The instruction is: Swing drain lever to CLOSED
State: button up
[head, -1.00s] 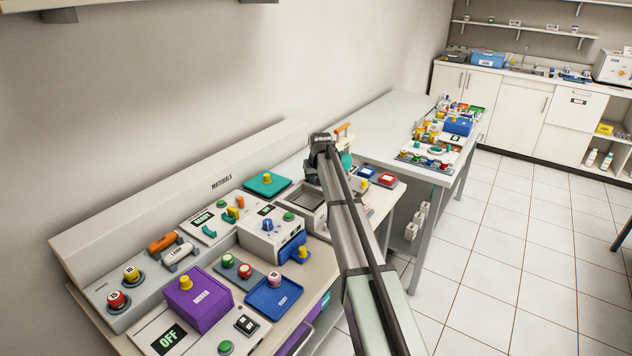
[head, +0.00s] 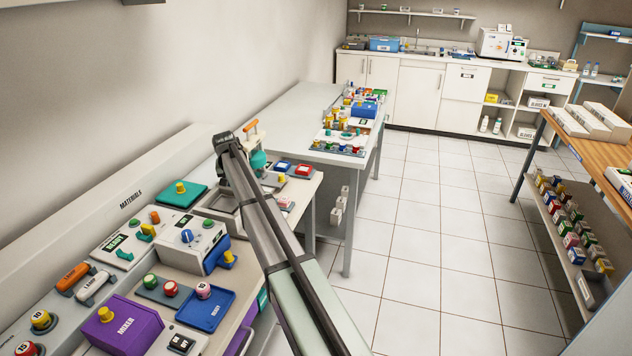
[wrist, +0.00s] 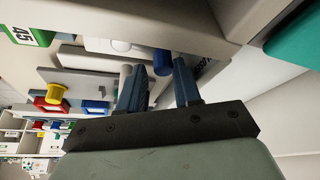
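No lever readable as "drain" or "CLOSED" can be made out. A lever-like orange handle (head: 250,127) stands on the bench near a teal rounded part (head: 259,160); I cannot tell if it is the drain lever. My gripper is at the far end of my arm, over the bench by the grey basin (head: 222,202), its fingers hidden in the head view. In the wrist view my gripper (wrist: 160,72) has two blue fingers apart. A blue cylinder (wrist: 162,62) shows between and beyond them; a pale grey cylinder (wrist: 125,75) is beside the left finger. I see nothing held.
Blue and red blocks (head: 303,171) lie beyond my arm. A wooden shelf unit (head: 590,150) stands right; the floor between is clear.

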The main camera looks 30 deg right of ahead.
jog(key=shift+w+d+m+h, duration=0.2)
jog(key=shift+d+m+h, duration=0.1)
jog(key=shift+m, duration=0.6)
jog(key=s+a+r+m+t+h, duration=0.1)
jog(key=s+r+m, duration=0.25)
jog(key=r, duration=1.05)
jog(key=s+d+f+m+h, duration=0.1)
jog(key=s+d+f, duration=0.2)
jog(key=d, duration=0.5)
jog(key=s+d+f+m+h, duration=0.1)
jog(key=s+d+f, duration=0.3)
jog(key=d, duration=0.5)
jog(key=s+d+f+m+g+h, duration=0.1)
jog(key=s+d+f+m, duration=0.2)
jog(key=s+d, duration=0.4)
jog(key=shift+s+d+f, duration=0.25)
jog(key=shift+d+f, duration=0.5)
jog(key=shift+d, duration=0.1)
jog(key=shift+m, duration=0.25)
